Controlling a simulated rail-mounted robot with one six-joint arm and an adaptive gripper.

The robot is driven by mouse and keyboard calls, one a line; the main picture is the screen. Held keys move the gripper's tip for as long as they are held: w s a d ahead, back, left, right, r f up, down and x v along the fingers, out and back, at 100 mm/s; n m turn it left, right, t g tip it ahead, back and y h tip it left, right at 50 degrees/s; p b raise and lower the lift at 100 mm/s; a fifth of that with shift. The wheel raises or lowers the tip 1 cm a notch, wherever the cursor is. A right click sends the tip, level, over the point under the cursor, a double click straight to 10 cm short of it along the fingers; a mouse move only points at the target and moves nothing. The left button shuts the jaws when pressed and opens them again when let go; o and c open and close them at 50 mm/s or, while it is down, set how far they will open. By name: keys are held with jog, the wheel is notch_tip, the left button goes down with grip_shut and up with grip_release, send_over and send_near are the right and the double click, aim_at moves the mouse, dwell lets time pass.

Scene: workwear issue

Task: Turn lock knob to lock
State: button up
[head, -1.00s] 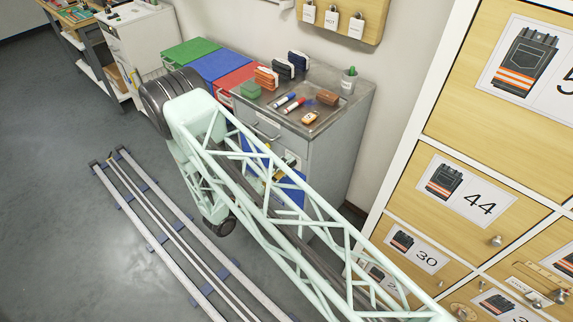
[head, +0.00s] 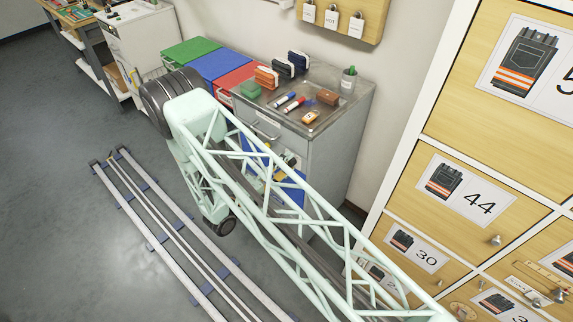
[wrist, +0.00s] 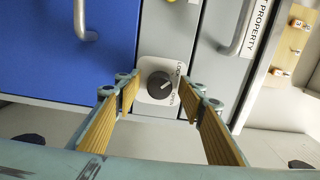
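The lock knob (wrist: 160,86) is a round dark knob on a pale plate (wrist: 148,67) on a grey cabinet front in the wrist view. Its light mark points towards the upper right. Lettering, apparently LOCK and OPEN, runs along the plate's right side. My gripper (wrist: 159,92) is open, with one yellow-padded finger on each side of the knob in the picture. A gap shows between each finger and the knob; how far the fingertips are from it in depth I cannot tell.
A blue front (wrist: 70,45) with a metal handle (wrist: 80,20) is left of the knob. Another handle (wrist: 236,28) is at the upper right, beside a PROPERTY label. In the head view, markers and small items lie on the metal cabinet (head: 345,130); numbered lockers (head: 400,205) stand at right.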

jog(key=shift+s+a, duration=0.15)
jog(key=v, duration=1.1)
jog(key=shift+s+a, duration=0.2)
jog(key=shift+a, duration=0.05)
dwell(0.3)
dwell(0.6)
